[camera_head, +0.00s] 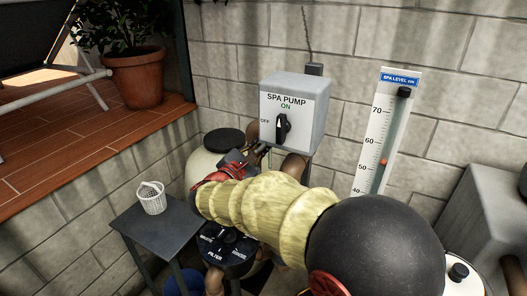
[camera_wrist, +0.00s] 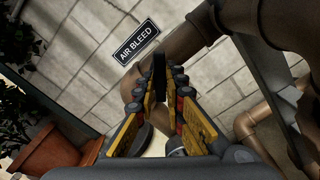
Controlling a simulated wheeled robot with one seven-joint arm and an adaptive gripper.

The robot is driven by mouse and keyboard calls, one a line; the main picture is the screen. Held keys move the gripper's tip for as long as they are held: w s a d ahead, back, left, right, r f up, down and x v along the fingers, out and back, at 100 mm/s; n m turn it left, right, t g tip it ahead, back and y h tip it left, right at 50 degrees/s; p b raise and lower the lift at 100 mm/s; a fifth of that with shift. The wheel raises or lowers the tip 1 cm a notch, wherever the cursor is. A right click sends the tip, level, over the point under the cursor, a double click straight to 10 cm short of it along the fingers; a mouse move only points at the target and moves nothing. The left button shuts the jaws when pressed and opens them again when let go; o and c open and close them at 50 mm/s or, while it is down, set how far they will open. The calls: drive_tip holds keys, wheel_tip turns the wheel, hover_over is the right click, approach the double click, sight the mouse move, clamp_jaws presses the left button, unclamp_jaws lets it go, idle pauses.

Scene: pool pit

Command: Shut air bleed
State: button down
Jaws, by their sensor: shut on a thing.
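The AIR BLEED sign (camera_wrist: 135,42), white letters on black, shows on the block wall in the wrist view. Below and right of it my gripper (camera_wrist: 167,82), with yellow and red finger pads, closes around a narrow dark piece, the air bleed handle (camera_wrist: 159,72). The handle stands between the fingertips in front of a brown pipe. The fingers hide its lower part and the valve body, so its angle is hard to tell. In the head view my gripper (camera_head: 245,160) is beside the spa pump box, partly hidden by my arm; the handle cannot be made out there.
The grey SPA PUMP box (camera_head: 294,112) is on the wall close behind my gripper. A cream tank with a dark lid (camera_head: 224,140) stands beside it. A small table (camera_head: 150,232) holds a white basket (camera_head: 151,198). Brown pipes (camera_wrist: 205,30) crowd the right.

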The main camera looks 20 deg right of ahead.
drive_tip(key=shift+m+b, duration=5.25)
drive_tip(key=shift+m, duration=0.15)
drive_tip(key=c, duration=1.8)
unclamp_jaws()
drive_tip(key=shift+c, duration=0.2)
drive_tip(key=shift+o, duration=0.4)
drive_tip(key=v, duration=0.7)
